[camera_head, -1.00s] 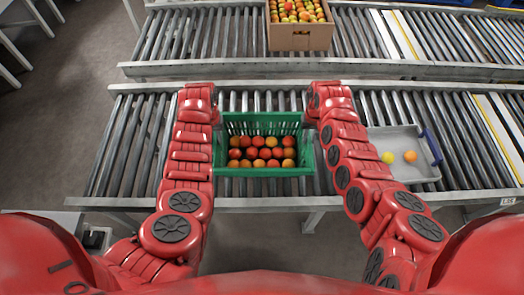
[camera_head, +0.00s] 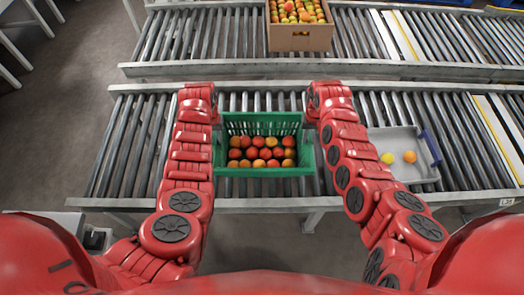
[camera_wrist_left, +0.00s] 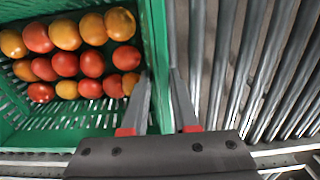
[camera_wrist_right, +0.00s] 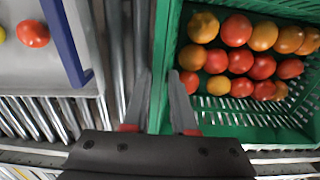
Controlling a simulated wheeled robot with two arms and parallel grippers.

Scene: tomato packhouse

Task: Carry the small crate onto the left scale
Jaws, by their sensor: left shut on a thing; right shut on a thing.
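The small crate (camera_head: 264,171) is green plastic and holds several red and orange tomatoes. It sits over the near roller conveyor, between my two arms; I cannot tell whether it touches the rollers. My left gripper (camera_wrist_left: 160,85) is shut on the crate's left side wall (camera_wrist_left: 156,40), one finger inside and one outside. My right gripper (camera_wrist_right: 160,85) is shut on the crate's right side wall (camera_wrist_right: 165,50) in the same way. In the head view both fingertips are hidden by my wrists. I cannot make out a left scale for certain.
A cardboard box (camera_head: 300,40) of tomatoes stands on the far conveyor (camera_head: 200,35). Bare rollers (camera_head: 130,140) lie left of my left arm.

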